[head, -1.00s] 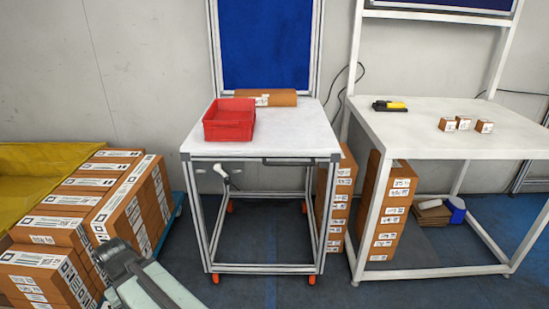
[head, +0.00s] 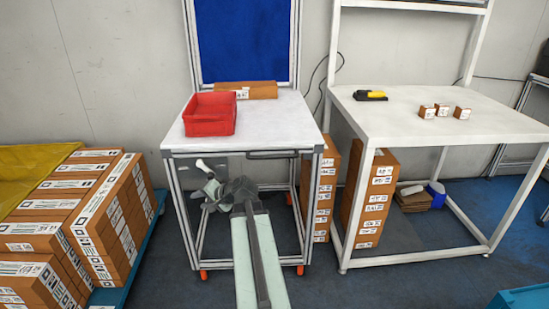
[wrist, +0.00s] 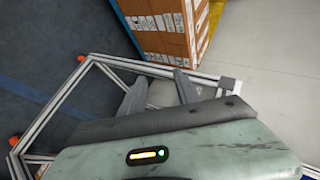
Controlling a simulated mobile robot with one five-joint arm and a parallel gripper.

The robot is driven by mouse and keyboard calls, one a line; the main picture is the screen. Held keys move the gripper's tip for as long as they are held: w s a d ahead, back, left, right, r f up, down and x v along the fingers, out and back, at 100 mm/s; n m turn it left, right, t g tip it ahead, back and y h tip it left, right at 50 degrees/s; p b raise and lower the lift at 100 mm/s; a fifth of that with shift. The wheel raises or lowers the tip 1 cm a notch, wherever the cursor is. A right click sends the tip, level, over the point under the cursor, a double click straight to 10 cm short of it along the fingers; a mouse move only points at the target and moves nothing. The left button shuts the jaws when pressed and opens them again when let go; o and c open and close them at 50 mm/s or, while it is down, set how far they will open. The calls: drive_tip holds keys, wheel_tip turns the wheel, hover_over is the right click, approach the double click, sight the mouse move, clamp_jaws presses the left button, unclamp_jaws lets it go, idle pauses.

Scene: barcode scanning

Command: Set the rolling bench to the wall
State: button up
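The rolling bench (head: 270,125) has a white top, a grey frame, red-orange wheels and a blue back panel (head: 245,40). It stands near the back wall; any gap behind it is hidden. My gripper (head: 210,185) is below the top, in front of the bench's left half. A white handheld device (head: 203,165) hangs close to it. In the wrist view, the two fingers of my gripper (wrist: 160,84) are apart, with the bench's lower frame (wrist: 95,62) around and beyond them. Whether they touch the bench is unclear.
A red bin (head: 210,128) and a cardboard box (head: 246,90) sit on the bench. A white table (head: 400,140) stands to the right, with box stacks (head: 325,195) between. A blue pallet of boxes (head: 120,195) is at left. A blue object (head: 522,297) is at lower right.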

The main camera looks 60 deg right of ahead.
drive_tip(key=s+d+r+m+t+h, duration=0.1)
drive_tip(key=s+d+r+m+h, duration=0.3)
drive_tip(key=d, duration=0.5)
drive_tip(key=s+d+r+m+t+h, duration=0.1)
drive_tip(key=s+d+r+m, duration=0.1)
drive_tip(key=s+d, duration=0.55)
drive_tip(key=m+h, duration=0.4)
approach(274, 157)
drive_tip(key=x, duration=0.3)
drive_tip(key=shift+y, duration=0.3)
drive_tip(key=b+x, duration=0.1)
drive_tip(key=x, duration=0.7)
drive_tip(key=shift+d, duration=0.15)
clamp_jaws()
